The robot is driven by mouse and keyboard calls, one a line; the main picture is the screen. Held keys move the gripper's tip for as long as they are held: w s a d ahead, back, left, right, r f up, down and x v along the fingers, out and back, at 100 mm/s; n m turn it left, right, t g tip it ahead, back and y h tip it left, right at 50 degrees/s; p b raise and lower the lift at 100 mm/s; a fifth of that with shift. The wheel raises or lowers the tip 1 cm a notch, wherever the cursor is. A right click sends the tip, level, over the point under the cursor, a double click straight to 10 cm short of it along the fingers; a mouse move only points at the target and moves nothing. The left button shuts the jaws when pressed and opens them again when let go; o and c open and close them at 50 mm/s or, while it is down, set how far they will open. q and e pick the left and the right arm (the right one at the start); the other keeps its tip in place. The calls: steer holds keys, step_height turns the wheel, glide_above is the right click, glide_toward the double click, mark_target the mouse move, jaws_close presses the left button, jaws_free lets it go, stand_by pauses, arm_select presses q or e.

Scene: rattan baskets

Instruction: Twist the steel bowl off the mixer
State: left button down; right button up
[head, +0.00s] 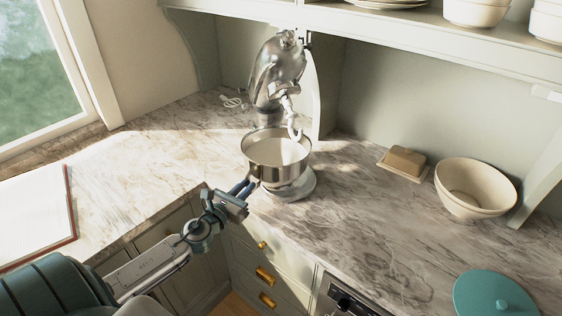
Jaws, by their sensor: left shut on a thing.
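The steel bowl (285,178) sits on the base (301,191) of the mixer (277,72), with something pale inside it. The mixer's head is tilted up and back, and its hook (293,121) hangs above the bowl's far rim. My left gripper (249,184) reaches in from the lower left and is shut at the bowl's near left side. Its fingertips meet the bowl there, and what exactly they grip is small in this view. My right gripper is not in view.
A butter dish (404,162) and a cream bowl (474,189) stand on the marble counter to the right. A teal lid (494,296) lies at the lower right. A shelf with dishes (476,12) runs above. The counter left of the mixer is mostly clear.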

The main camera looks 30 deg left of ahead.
arm_select(q)
steer(key=shift+s+a+b, duration=0.1)
steer(key=shift+s+b, duration=0.9)
steer(key=shift+s, duration=0.45)
steer(key=shift+s+r, duration=0.15)
steer(key=shift+s, duration=0.15)
steer(key=shift+s+a, duration=0.15)
steer(key=shift+s, duration=1.05)
steer(key=shift+s+a, duration=0.15)
steer(key=shift+s, duration=1)
